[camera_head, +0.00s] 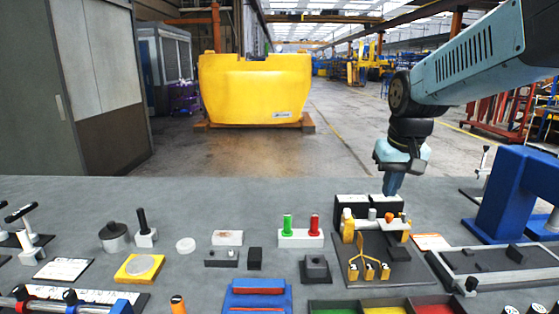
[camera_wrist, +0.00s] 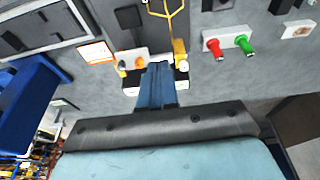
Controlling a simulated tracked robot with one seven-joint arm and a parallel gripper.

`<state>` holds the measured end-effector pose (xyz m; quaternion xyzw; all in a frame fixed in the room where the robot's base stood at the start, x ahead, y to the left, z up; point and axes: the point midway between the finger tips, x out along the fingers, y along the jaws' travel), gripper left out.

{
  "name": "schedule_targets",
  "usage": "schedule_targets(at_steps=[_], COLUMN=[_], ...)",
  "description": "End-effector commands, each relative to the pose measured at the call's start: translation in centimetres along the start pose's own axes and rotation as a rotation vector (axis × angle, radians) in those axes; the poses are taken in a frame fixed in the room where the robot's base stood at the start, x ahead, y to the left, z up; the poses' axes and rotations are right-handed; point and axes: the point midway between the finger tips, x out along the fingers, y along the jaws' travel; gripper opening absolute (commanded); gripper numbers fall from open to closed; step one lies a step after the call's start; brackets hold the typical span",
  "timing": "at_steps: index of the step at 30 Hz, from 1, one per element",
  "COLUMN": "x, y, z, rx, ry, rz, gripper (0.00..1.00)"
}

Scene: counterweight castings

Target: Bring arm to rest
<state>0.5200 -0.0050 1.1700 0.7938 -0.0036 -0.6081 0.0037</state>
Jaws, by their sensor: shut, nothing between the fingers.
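My gripper (camera_head: 392,190) hangs from my blue-grey arm on the right side of the head view, fingers pointing down. It is shut with nothing in it. In the head view its tips overlap the back of a black fixture (camera_head: 380,270) with white, orange and yellow parts. Whether they touch it cannot be told. In the wrist view the blue fingers (camera_wrist: 158,68) are together, and the fixture's white and yellow parts show around their tips.
A blue press-like frame (camera_head: 507,190) stands to the right of my gripper. A white block with green and red pegs (camera_head: 300,238) lies to the left. Several small parts crowd the grey bench (camera_head: 250,195); its back left is clear. A yellow casting (camera_head: 255,88) stands beyond.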

Motion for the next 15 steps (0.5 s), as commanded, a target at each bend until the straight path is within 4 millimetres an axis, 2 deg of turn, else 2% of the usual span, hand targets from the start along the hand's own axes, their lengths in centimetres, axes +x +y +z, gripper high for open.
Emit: schedule_targets(at_steps=[6, 15], x=[-2.0, -3.5], y=[-0.2, -0.4], z=[3.8, 8.9], rx=[0.0, 0.002], ry=[0.073, 0.165], rz=[-0.001, -0.005], gripper=[0.0, 0.0])
